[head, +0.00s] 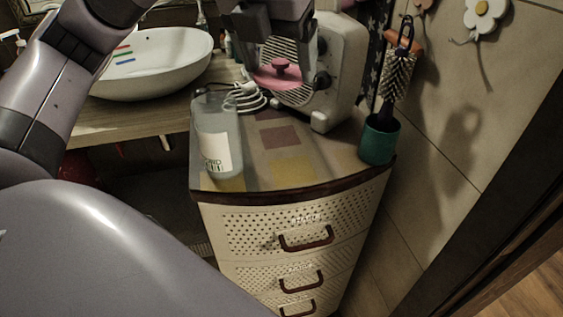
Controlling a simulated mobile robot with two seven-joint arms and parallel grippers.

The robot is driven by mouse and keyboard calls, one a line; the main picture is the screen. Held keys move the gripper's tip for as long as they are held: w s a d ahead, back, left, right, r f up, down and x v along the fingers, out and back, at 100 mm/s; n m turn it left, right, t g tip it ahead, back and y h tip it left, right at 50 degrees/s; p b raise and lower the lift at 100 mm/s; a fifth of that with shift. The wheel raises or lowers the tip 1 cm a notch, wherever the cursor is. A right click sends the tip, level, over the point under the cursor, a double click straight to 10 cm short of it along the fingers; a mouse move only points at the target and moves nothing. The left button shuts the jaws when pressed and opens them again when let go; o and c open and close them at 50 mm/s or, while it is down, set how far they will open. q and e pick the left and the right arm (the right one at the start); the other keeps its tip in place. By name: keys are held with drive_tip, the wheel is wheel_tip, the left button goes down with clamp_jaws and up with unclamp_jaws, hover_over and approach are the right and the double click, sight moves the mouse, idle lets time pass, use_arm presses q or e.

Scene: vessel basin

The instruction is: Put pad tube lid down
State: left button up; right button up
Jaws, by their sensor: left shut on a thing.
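My left gripper (279,42) reaches in from the top of the head view, pointing down. It is shut on a pink round lid (278,77) with a small knob on top. The lid appears to be held above the top of the drawer cabinet (303,149), in front of a white heater-like appliance (343,62). The exact contact at the fingertips is hard to make out. No tube that I can tell for certain as the pad tube shows. My right gripper is not in the view.
A clear bottle (217,140) stands at the cabinet's front left. A green cup with a brush (379,139) stands at its right edge. A white coiled cable (246,97) lies behind the bottle. A white basin (152,65) is at the left. The cabinet's front middle is clear.

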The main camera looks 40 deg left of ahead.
use_arm(q)
wheel_tip(320, 180, down, 12)
drive_tip(key=shift+a+r+b, duration=0.1)
drive_tip(key=shift+b, duration=0.9)
drive_tip(key=shift+f, duration=2.75)
drive_tip(key=shift+f+b, duration=0.15)
drive_tip(key=shift+b, duration=0.15)
drive_tip(key=o, duration=0.9)
drive_tip(key=shift+o, duration=0.2)
